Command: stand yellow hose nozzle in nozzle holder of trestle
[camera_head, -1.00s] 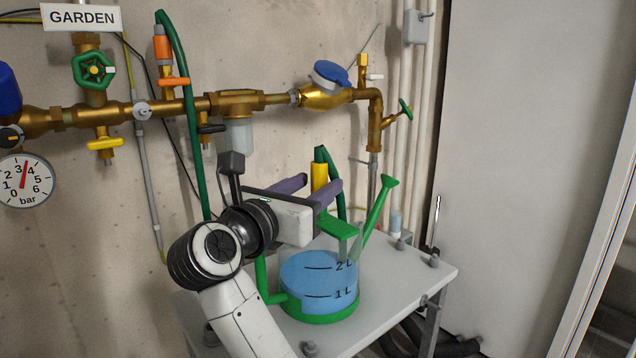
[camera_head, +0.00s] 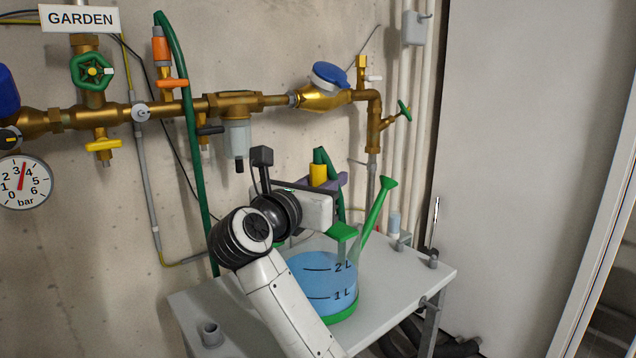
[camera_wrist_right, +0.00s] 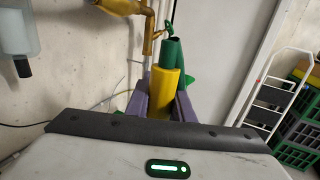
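The yellow hose nozzle (camera_head: 318,175) hangs upright on the end of a green hose (camera_head: 331,165), behind the blue and green watering can (camera_head: 318,273). My right gripper (camera_head: 325,183) has purple fingers and reaches around the nozzle. The trestle (camera_head: 390,300) has a pale grey top. A grey cup-like holder (camera_head: 210,334) is at its front left corner. My left gripper is not in view.
Brass pipework with valves (camera_head: 235,103) runs along the wall above the trestle. The can's green spout (camera_head: 378,215) rises right of my gripper. A thin upright rod (camera_head: 435,225) stands at the trestle's right edge. The left front of the top is mostly clear.

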